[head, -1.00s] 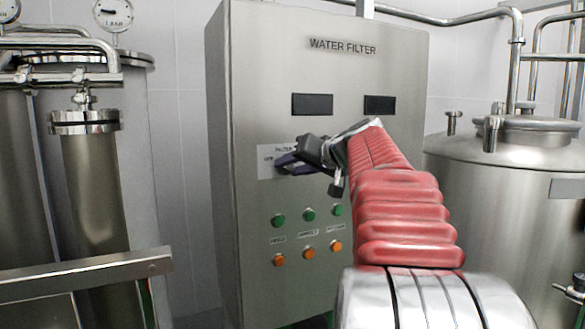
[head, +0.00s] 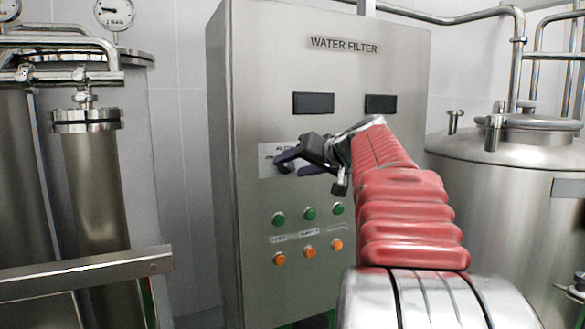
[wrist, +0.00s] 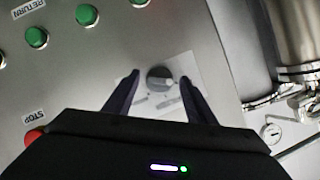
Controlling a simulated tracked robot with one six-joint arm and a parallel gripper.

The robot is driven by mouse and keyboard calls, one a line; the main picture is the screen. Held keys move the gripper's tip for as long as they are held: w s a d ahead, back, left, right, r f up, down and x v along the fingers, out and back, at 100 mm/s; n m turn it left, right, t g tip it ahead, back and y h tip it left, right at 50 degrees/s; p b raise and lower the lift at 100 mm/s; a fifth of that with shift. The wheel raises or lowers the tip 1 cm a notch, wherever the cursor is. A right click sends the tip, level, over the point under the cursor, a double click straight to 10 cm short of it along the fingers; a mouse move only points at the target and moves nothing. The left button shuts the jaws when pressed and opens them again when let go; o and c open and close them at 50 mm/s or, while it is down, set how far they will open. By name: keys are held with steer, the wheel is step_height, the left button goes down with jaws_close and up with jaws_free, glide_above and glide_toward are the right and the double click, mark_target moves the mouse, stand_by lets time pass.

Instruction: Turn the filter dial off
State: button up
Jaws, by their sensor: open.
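The filter dial (wrist: 160,77) is a round dark-grey knob on a pale label plate (head: 266,164) on the front of the steel water filter cabinet. My gripper (wrist: 161,79) is open in front of it. In the wrist view one finger shows on each side of the dial, with a gap to it on both sides. In the head view my gripper (head: 287,160) reaches the plate from the right and covers part of the plate and dial. I cannot tell how far the fingertips stand from the panel, nor which mark the dial points to.
Green buttons (head: 309,213) and orange buttons (head: 309,252) sit in rows below the plate. A red stop button (wrist: 33,136) shows in the wrist view. Two dark displays (head: 313,103) are above. Steel tanks (head: 500,190) stand at the right, steel cylinders (head: 95,185) at the left.

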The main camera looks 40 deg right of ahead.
steer(key=v, duration=1.3)
steer(key=shift+f, duration=0.2)
